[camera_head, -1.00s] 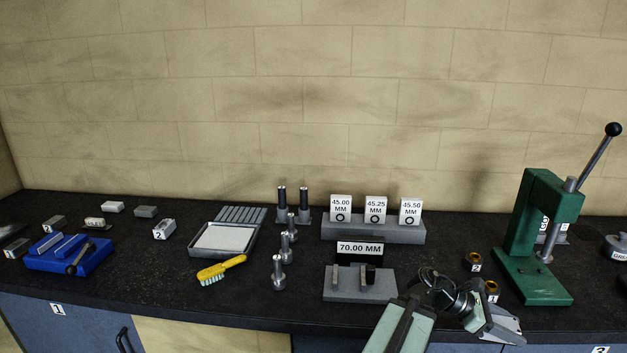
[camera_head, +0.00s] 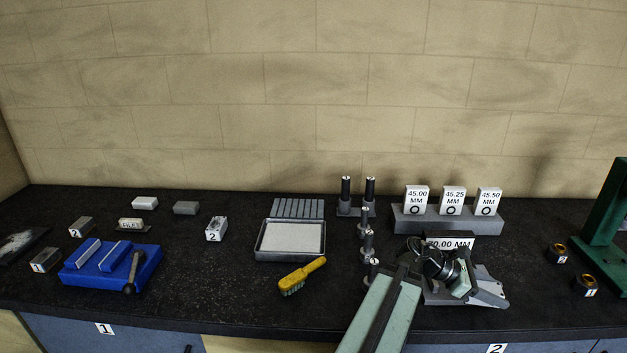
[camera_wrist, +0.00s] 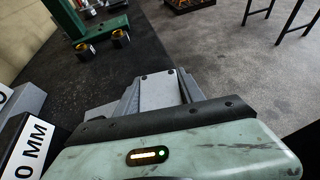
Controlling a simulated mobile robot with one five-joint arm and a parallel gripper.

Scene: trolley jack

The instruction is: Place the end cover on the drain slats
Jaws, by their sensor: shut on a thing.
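The drain slats (camera_head: 297,208) are a row of grey bars behind a pale-topped grey tray (camera_head: 291,238), at the middle of the bench. My gripper (camera_head: 488,290) is far to the right of them, over the front of the bench. In the wrist view my gripper (camera_wrist: 160,88) is shut on a grey plate with small dark spots, apparently the end cover (camera_wrist: 157,84). Only part of the plate shows between the fingers. In the head view the fingers and the held piece are hard to tell apart.
A yellow brush (camera_head: 302,276) lies in front of the tray. Upright dark pins (camera_head: 367,245) stand between the tray and my arm. A 70.00 MM block (camera_head: 450,241) is partly hidden behind my gripper. A blue fixture (camera_head: 112,265) is at left, a green press (camera_head: 606,220) at right.

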